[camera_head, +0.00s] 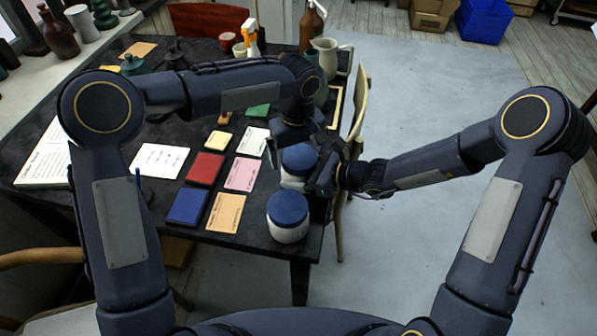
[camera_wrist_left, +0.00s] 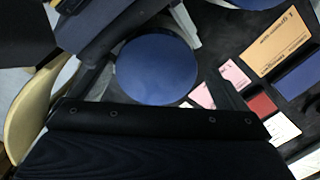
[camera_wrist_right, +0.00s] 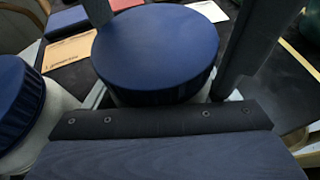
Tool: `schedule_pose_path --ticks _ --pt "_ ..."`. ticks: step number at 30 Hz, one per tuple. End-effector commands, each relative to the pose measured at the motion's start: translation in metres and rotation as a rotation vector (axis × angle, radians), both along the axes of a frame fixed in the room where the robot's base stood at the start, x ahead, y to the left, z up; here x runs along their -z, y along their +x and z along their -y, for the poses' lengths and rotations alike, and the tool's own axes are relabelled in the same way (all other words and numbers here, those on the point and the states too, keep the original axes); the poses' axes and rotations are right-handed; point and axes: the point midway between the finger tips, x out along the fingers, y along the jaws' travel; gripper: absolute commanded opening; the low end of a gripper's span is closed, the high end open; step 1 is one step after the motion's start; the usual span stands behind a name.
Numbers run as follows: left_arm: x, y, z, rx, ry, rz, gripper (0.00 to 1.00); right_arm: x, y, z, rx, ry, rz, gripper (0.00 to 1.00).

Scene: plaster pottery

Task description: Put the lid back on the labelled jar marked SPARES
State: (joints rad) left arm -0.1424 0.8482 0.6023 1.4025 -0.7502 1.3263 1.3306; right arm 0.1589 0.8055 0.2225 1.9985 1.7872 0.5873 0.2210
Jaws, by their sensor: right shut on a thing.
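A white jar (camera_head: 292,184) stands near the table's right edge with a blue lid (camera_head: 299,158) on top of it. I cannot tell whether the lid is fully seated. My right gripper (camera_wrist_right: 170,50) is shut on this jar, its fingers on either side below the lid. My left gripper (camera_head: 296,150) is open just above the lid, fingers spread to either side; the lid fills the middle of the left wrist view (camera_wrist_left: 156,70). A second white jar (camera_head: 288,233) with a blue lid (camera_head: 288,206) stands nearer me. No SPARES label is readable.
Coloured cards, including a pink card (camera_head: 242,174), an orange card (camera_head: 226,213) and a blue tile (camera_head: 187,206), lie left of the jars. A cream pitcher (camera_head: 326,52) and a spray bottle (camera_head: 250,38) stand at the back. A wooden chair (camera_head: 358,105) is by the right edge.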

Motion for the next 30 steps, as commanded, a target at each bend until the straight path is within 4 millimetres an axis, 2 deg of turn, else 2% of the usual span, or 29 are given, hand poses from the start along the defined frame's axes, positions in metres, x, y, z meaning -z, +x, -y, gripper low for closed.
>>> schedule_pose_path --ticks 7,17,24,26,30 --pt "-0.006 0.000 0.003 0.002 -0.007 0.003 0.98 0.000 -0.002 -0.002 -0.008 0.001 0.001 0.17" --pt "-0.044 0.000 0.003 0.002 -0.006 0.003 0.98 0.000 -0.002 -0.002 -0.006 0.001 0.000 0.17" --pt "-0.045 0.000 0.002 0.001 -0.005 0.001 0.98 0.000 -0.002 -0.002 -0.005 0.001 0.000 0.17" --pt "-0.045 0.000 0.002 -0.004 -0.004 0.001 0.95 0.000 -0.001 -0.002 -0.005 0.001 0.000 0.17" --pt "-0.053 -0.001 0.003 -0.134 0.005 0.001 0.95 0.000 -0.001 -0.002 -0.004 0.001 0.001 0.17"
